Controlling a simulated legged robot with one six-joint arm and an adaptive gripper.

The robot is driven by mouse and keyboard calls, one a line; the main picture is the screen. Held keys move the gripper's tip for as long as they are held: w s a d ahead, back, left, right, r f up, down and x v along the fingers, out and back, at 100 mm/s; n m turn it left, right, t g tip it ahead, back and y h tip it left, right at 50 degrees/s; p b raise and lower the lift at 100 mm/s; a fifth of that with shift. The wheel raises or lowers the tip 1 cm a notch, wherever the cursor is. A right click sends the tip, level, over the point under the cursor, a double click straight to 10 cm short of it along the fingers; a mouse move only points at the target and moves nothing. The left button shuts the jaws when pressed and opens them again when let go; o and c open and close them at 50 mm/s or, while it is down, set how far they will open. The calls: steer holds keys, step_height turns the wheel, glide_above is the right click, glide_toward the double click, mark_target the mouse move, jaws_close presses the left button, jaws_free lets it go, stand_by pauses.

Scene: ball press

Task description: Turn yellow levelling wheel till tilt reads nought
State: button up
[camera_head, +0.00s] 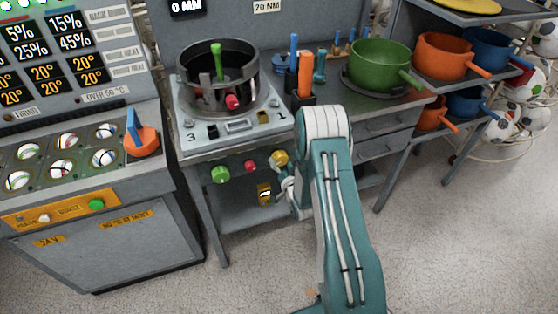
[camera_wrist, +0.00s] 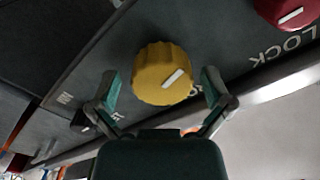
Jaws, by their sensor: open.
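The yellow wheel (camera_head: 280,157) is a round knob on the front edge of the press bench in the head view. It fills the middle of the wrist view (camera_wrist: 158,72), with a white pointer line slanting up to the right. My gripper (camera_head: 284,183) is just below and in front of the wheel. In the wrist view my gripper (camera_wrist: 160,88) is open, with one finger on each side of the wheel and a visible gap to both. A black readout (camera_head: 187,7) at the top shows "0 MM". I cannot make out a tilt reading.
A red knob (camera_head: 250,166), marked LOCK in the wrist view (camera_wrist: 286,12), and a green knob (camera_head: 220,174) sit left of the wheel. The press pot (camera_head: 217,85) stands above. A drawer unit is at right. The floor in front is clear.

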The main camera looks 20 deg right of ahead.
steer(key=s, duration=1)
steer(key=shift+s, duration=0.35)
steer(key=w+a+r+n+g, duration=0.1)
steer(key=a+r+n+g, duration=0.15)
steer(key=r, duration=0.75)
steer(key=w+a+r+n+g, duration=0.15)
steer(key=r+g, duration=0.25)
steer(key=r, duration=0.6)
steer(key=s+a+r+n+g, duration=0.1)
steer(key=s+r, duration=0.3)
steer(key=s, duration=0.5)
steer(key=s+a+r+n+g, duration=0.1)
steer(key=s+a+r+g, duration=0.2)
steer(key=s, duration=0.6)
steer(key=s+a+r+n+g, duration=0.1)
steer(key=s+a+r+g, duration=0.1)
steer(key=s+r, duration=0.3)
steer(key=s, duration=0.4)
steer(key=shift+s+a, duration=0.15)
steer(key=shift+s, duration=0.05)
